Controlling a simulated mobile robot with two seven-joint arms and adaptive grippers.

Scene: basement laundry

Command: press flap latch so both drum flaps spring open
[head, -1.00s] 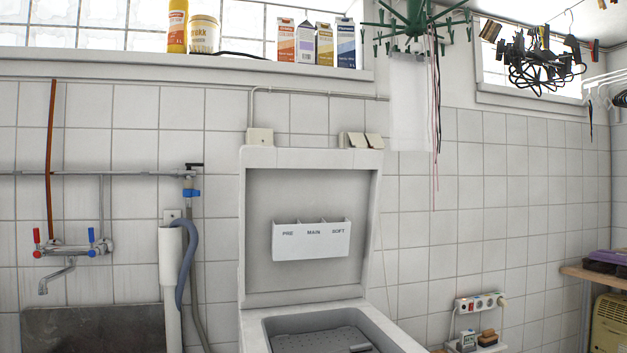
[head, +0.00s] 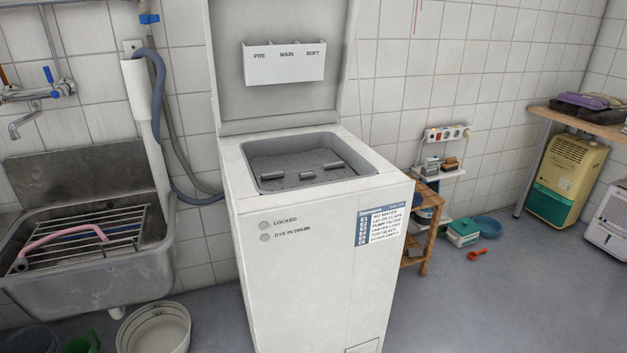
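A white top-loading washing machine (head: 305,262) stands in the middle of the head view with its lid (head: 290,95) raised upright. Inside the top opening, the grey perforated drum surface (head: 270,166) shows, and its flaps look shut. Several short grey raised pieces sit on it: one at the left (head: 273,176), a small one in the middle (head: 307,174) and one at the right (head: 333,165). I cannot tell for certain which piece is the latch. Neither of my grippers is in view.
A metal sink (head: 95,285) with a rack and pink hose stands left, with a white basin (head: 153,330) below. A small wooden shelf (head: 425,225) stands right of the machine. A green and cream appliance (head: 566,180) stands far right. Grey floor (head: 500,310) is clear at front right.

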